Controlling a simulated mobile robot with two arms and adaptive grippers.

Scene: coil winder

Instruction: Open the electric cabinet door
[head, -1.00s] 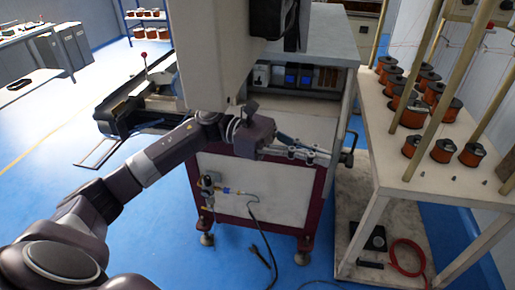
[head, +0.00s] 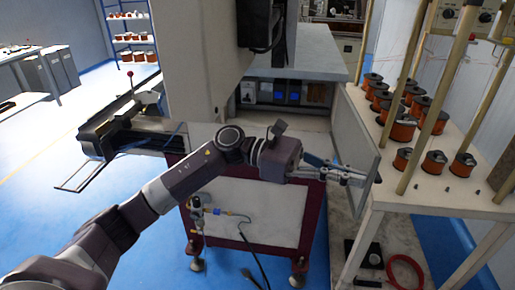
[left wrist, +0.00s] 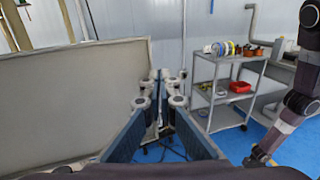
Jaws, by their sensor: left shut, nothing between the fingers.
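The electric cabinet (head: 258,205) has a dark red frame and a pale front panel. Its door (head: 357,135) stands open to the right, so its inner face shows. Electrical parts (head: 290,94) are visible inside the upper opening. My left gripper (head: 362,179) is shut and empty at the inner side of the door, close to its lower free edge; I cannot tell whether it touches. In the left wrist view the door (left wrist: 70,95) fills the left side, beside the closed fingers (left wrist: 157,92). The door handle is hidden. My right gripper is not in view.
A table with orange wire spools (head: 405,131) and wooden posts stands right of the door, with little room between them. A red cable (head: 405,270) lies on the low shelf. In the left wrist view a grey cart (left wrist: 225,90) stands beyond the gripper.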

